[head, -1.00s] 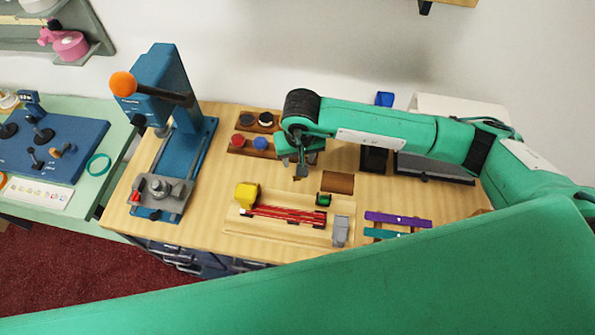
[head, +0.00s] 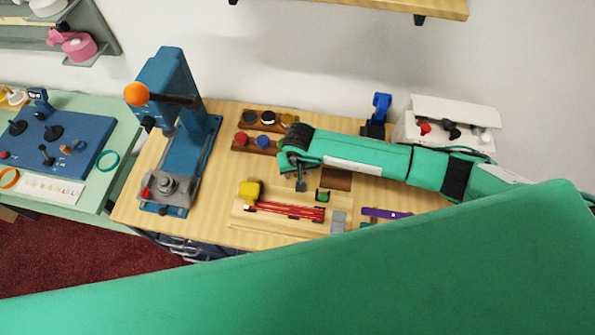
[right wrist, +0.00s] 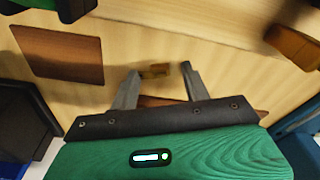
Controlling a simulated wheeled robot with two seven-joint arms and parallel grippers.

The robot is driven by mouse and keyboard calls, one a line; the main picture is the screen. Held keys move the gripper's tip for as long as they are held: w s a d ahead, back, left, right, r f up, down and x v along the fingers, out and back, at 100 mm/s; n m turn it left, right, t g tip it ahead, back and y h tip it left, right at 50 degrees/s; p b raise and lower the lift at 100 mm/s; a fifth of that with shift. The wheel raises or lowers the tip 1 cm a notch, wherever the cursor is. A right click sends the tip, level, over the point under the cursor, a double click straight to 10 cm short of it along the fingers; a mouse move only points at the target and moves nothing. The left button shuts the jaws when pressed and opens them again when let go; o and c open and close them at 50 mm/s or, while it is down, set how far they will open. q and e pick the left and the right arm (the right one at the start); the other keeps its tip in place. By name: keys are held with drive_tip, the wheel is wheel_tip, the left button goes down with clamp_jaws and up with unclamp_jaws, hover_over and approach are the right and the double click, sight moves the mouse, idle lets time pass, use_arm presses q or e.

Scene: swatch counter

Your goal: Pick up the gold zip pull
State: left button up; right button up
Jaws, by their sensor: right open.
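The gold zip pull (right wrist: 153,71) is a small gold-brown piece lying on the wooden counter in the right wrist view. My right gripper (right wrist: 161,70) is open, with one fingertip to each side of the pull in the picture; I cannot tell whether they touch it. In the head view my right gripper (head: 299,184) points down over the counter, just behind the board with the red zip, and the pull cannot be made out there. My left gripper is not in view.
Racks of round pieces (head: 252,143) and a blue press (head: 186,155) stand left.

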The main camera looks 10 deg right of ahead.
clamp_jaws()
idle(0.4)
drive_tip(key=shift+w+r+b, duration=0.1)
drive_tip(key=shift+r+b, duration=0.2)
drive_tip(key=shift+r, duration=0.2)
wheel_tip(320, 180, up, 19)
drive_tip(key=b, duration=0.6)
drive_tip(key=shift+b, duration=0.35)
